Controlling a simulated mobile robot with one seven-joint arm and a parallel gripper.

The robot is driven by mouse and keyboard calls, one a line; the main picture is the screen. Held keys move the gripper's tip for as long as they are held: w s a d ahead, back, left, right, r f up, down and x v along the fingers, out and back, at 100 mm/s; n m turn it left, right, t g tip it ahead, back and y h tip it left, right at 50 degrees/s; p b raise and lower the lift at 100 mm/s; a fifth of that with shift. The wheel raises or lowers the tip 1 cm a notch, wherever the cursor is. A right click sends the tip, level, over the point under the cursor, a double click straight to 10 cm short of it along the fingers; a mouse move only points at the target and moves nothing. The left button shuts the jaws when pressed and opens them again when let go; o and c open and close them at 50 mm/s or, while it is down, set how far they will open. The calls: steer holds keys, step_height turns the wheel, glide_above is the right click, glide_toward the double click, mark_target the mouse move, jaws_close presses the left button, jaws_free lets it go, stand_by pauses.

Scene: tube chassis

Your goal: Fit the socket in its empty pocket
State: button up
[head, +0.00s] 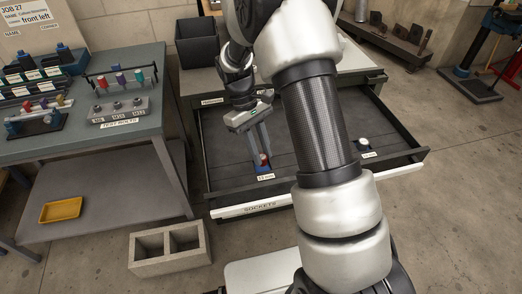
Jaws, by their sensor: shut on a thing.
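My gripper (263,154) reaches down into the open drawer (322,199), which is labelled SOCKETS. It is shut on a small socket (264,159) with a red band, low over the drawer's left half. A blue patch (265,169) and a label that seems to read 13 mm lie just in front of the socket. I cannot tell whether the socket touches the drawer floor or sits in a pocket. A second, pale socket (362,143) stands at the drawer's right, behind another label. My arm hides the middle of the drawer.
A workbench (60,143) with racks of coloured parts and a block labelled TEST BOLTS (118,110) stands left. A dark bin (197,42) is behind the drawer. A concrete block (168,250) and a yellow tray (61,210) are lower left. The drawer's raised rim surrounds my gripper.

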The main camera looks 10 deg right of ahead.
steer(key=shift+f, duration=0.15)
steer(key=shift+f+b, duration=0.5)
steer(key=shift+f, duration=0.3)
steer(key=o, duration=1.1)
steer(key=shift+r, duration=0.1)
steer(key=p+v, duration=0.2)
steer(key=v, duration=1.5)
steer(key=shift+a+r, duration=0.1)
steer(key=shift+r, duration=0.05)
